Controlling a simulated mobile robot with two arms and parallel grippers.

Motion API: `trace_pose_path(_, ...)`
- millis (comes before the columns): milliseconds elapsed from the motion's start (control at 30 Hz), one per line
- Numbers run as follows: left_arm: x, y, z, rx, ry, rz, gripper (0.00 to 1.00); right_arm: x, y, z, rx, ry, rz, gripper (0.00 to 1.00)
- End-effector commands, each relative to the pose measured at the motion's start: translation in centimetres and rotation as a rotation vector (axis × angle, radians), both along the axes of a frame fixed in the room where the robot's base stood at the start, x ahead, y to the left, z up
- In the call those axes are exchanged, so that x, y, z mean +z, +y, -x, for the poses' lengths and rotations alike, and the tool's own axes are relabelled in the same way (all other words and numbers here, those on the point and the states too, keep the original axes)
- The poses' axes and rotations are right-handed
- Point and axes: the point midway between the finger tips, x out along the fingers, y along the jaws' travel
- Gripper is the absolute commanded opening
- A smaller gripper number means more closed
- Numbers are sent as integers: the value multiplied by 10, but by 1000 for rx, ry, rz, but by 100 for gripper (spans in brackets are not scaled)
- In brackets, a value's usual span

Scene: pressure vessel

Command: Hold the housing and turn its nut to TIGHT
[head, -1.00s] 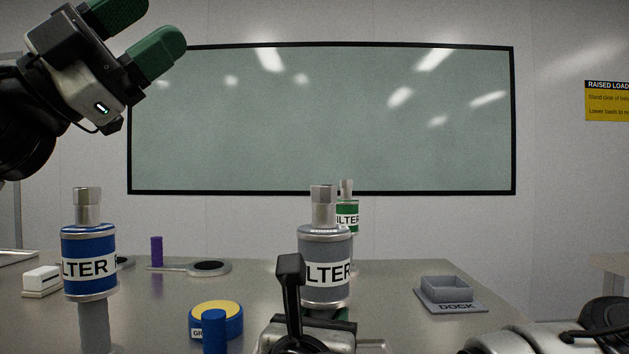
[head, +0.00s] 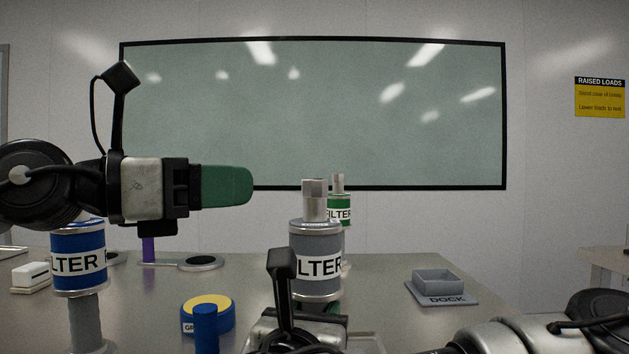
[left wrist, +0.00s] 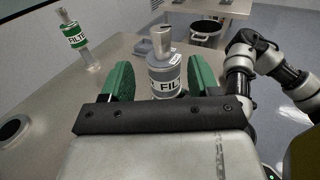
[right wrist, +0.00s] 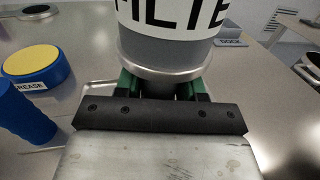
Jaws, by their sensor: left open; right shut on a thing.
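The grey filter housing (head: 315,240) stands upright in the middle of the head view, with a silver hex nut (head: 315,190) on its top neck. It also shows in the left wrist view (left wrist: 164,78), between and beyond the fingers. My right gripper (right wrist: 165,88) is shut on the housing's lower part, below its bottom rim. My left gripper (head: 250,187) is open and empty, level with the nut and to its left. In the left wrist view the nut (left wrist: 161,42) lies ahead between the open fingers. Any TIGHT mark is not visible.
A blue filter (head: 78,250) stands at left and a green filter (head: 340,208) behind the housing. A grease tin (head: 208,303), a purple peg (head: 149,250), a white block (head: 31,275) and a grey dock (head: 440,288) are on the table (head: 385,275).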

Motion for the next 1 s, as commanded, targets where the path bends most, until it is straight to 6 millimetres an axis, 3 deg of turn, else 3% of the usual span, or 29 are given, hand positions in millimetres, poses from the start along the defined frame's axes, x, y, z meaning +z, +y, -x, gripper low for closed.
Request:
trace_pose_path(500, -1, -82, -46, -2, 3, -1, 61, 0, 0, 0, 1, 0, 0, 3)
trace_pose_path(700, 0, -96, -55, -1, 1, 2, 61, 0, 0, 0, 0, 0, 0, 3)
trace_pose_path(1000, 0, -98, -56, -1, 2, 2, 61, 0, 0, 0, 0, 0, 0, 3)
